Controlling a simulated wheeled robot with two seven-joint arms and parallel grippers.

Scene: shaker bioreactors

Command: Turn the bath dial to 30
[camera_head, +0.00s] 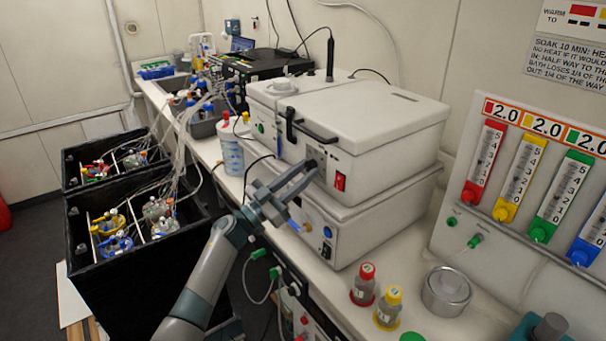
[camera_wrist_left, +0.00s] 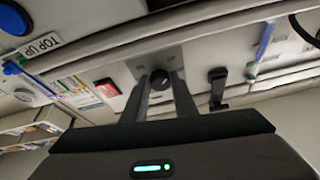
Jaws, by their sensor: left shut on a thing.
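The bath dial (camera_wrist_left: 161,80) is a small black knob on a grey plate on the front of the white water bath (camera_head: 350,110). In the wrist view it sits between the fingertips of my left gripper (camera_wrist_left: 160,86), one finger on each side. My left gripper (camera_head: 312,168) reaches the front panel of the bath in the head view and is shut on the dial. There its fingers largely cover the dial. The dial's scale marks are too small to read.
A red switch (camera_head: 340,181) is right of the dial, and a black handle (camera_head: 308,127) is above it. A second white box (camera_head: 345,235) stands below. Red-capped (camera_head: 363,285) and yellow-capped (camera_head: 388,308) bottles and a metal pot (camera_head: 446,292) stand on the bench at front right.

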